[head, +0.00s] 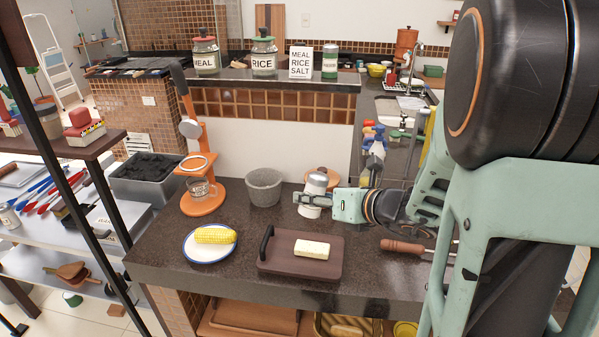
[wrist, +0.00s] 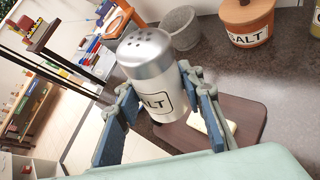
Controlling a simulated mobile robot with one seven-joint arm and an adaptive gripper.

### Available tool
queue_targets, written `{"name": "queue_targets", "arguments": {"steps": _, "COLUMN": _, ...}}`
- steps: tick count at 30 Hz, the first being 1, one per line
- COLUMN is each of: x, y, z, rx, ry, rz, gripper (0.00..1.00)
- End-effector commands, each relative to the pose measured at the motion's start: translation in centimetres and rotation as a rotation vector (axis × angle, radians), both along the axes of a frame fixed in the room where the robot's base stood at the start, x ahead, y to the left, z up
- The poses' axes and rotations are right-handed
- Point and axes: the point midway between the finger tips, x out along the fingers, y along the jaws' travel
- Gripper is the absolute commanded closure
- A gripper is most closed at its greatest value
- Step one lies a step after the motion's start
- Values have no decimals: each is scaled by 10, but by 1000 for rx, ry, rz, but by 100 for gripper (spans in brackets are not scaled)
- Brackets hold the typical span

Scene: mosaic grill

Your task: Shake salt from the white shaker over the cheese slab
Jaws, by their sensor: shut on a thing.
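The white salt shaker (head: 314,188) has a metal perforated cap and stands behind the wooden board (head: 270,268) in the head view. My gripper (head: 314,201) is shut on its body from the right. In the wrist view the shaker (wrist: 148,75) sits between the two fingers (wrist: 160,112), cap up, with part of its label showing. The pale cheese slab (head: 312,249) lies on the board, in front of the shaker. In the wrist view the slab (wrist: 225,128) is partly hidden behind the gripper. I cannot tell whether the shaker's base touches the counter.
A grey stone mortar (head: 264,188) is left of the shaker. A salt pot (wrist: 247,22) with a wooden lid is behind it. A plate with corn (head: 215,236) is left of the board. An orange stand (head: 203,200) is farther left. A wooden-handled tool (head: 402,247) lies right.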

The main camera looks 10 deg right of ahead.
Motion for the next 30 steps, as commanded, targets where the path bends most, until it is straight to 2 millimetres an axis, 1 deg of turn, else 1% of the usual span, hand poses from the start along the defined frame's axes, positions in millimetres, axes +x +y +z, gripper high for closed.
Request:
{"name": "queue_targets", "arguments": {"steps": 1, "x": 0, "y": 0, "z": 6, "rx": 25, "ry": 20, "rz": -1, "gripper": 92}}
{"name": "queue_targets", "arguments": {"steps": 11, "x": -1, "y": 1, "z": 6, "rx": 219, "ry": 157, "rz": -2, "gripper": 92}}
{"name": "queue_targets", "arguments": {"steps": 13, "x": -3, "y": 4, "z": -9, "rx": 255, "ry": 182, "rz": -2, "gripper": 92}}
{"name": "queue_targets", "arguments": {"steps": 15, "x": -5, "y": 7, "z": -17, "rx": 288, "ry": 205, "rz": -1, "gripper": 92}}
{"name": "queue_targets", "arguments": {"steps": 30, "x": -20, "y": 28, "z": -73, "rx": 526, "ry": 372, "rz": 0, "gripper": 92}}
